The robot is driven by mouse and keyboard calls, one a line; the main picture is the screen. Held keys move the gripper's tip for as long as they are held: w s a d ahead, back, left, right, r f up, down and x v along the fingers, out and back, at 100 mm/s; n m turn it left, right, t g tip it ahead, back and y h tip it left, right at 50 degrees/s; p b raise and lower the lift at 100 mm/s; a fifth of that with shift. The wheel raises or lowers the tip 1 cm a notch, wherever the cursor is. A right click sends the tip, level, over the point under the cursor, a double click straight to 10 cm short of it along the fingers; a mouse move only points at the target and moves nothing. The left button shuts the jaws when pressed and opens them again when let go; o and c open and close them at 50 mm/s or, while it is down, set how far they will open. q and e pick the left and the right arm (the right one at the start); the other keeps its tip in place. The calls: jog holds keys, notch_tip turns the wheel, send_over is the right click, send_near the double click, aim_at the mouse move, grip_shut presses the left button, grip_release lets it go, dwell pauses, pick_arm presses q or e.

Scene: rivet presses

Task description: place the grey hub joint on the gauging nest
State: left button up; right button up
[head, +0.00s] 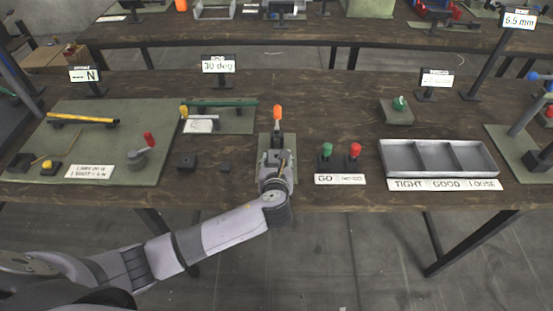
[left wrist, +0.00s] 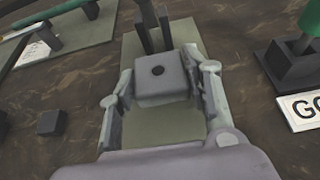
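A grey block with a dark round hole, which I take to be the grey hub joint (left wrist: 160,85), is between the fingers of my left gripper (left wrist: 160,68) in the left wrist view. Both fingertips appear to touch its sides. In the head view my left gripper (head: 276,165) is over a green-grey plate (head: 264,143), in front of an upright orange-handled lever (head: 277,113), and hides the block. I cannot tell whether the block rests on the plate. I cannot tell for certain which fixture is the gauging nest. My right gripper is not in view.
Small dark blocks (head: 186,160) stand to the left. Green (head: 327,149) and red (head: 354,149) knobs and a three-compartment metal tray (head: 440,157) stand to the right. A green part sits on a small pedestal (head: 396,116) behind the tray. Bare table (head: 330,115) lies right of the lever.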

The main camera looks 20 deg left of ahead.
pick_arm(q)
jog(key=o, duration=0.4)
jog(key=shift+r, duration=0.2)
jog(key=v, duration=1.2)
jog(key=shift+f, duration=0.1)
